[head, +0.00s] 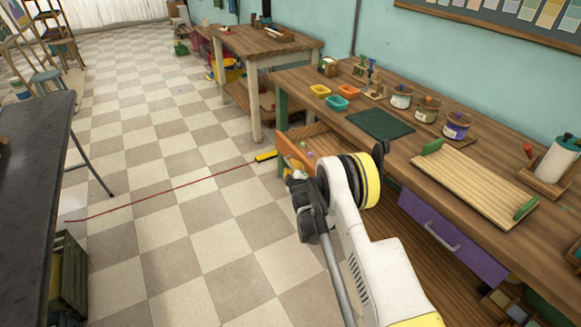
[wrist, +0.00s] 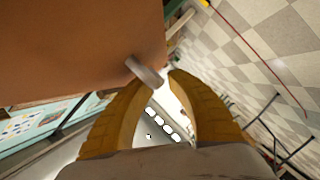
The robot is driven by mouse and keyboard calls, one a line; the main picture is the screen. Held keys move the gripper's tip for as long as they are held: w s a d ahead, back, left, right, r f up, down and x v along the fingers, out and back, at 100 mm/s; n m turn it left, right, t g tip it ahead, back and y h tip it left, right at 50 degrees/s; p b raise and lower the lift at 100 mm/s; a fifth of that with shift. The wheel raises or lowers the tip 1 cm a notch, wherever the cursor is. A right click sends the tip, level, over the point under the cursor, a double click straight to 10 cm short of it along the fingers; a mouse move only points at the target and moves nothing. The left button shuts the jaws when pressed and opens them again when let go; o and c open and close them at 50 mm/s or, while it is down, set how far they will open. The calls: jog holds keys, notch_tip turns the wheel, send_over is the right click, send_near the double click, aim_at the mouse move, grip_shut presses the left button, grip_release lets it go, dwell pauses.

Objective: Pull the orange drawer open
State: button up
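The orange drawer (head: 292,153) is at the left end of the long workbench in the head view. It stands out from the bench, and small colored things show inside it. Its orange-brown front (wrist: 75,45) fills the upper left of the wrist view, with a grey metal handle (wrist: 143,72) on it. My gripper (wrist: 162,80) has its two yellow fingers curved in close together at the handle, whose end lies between the tips. In the head view my arm hides the fingers and the handle.
A purple drawer (head: 452,235) sits shut further right under the bench. The workbench top (head: 340,122) carries bowls, jars, a green mat and a wooden board. A dark table (head: 35,170) stands on the left.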

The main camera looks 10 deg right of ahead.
jog(key=v, duration=0.6)
jog(key=shift+s, duration=0.2)
jog(key=shift+r, duration=0.15)
jog(key=s+r+m+g, duration=0.2)
jog(key=s+r+m, duration=0.1)
jog(key=r, duration=1.2)
jog(key=s+d+r+m+g, duration=0.1)
jog(key=s+r+m+g, duration=0.15)
jog(key=s+r, duration=0.85)
jog(key=s+m+g, duration=0.4)
jog(key=s+m, duration=0.1)
jog(key=s, duration=2.7)
jog(key=shift+s+a+f+m+y, duration=0.25)
jog(key=shift+s+a+m+y, duration=0.05)
jog(key=shift+s+a+m, duration=0.1)
jog(key=shift+w, duration=0.15)
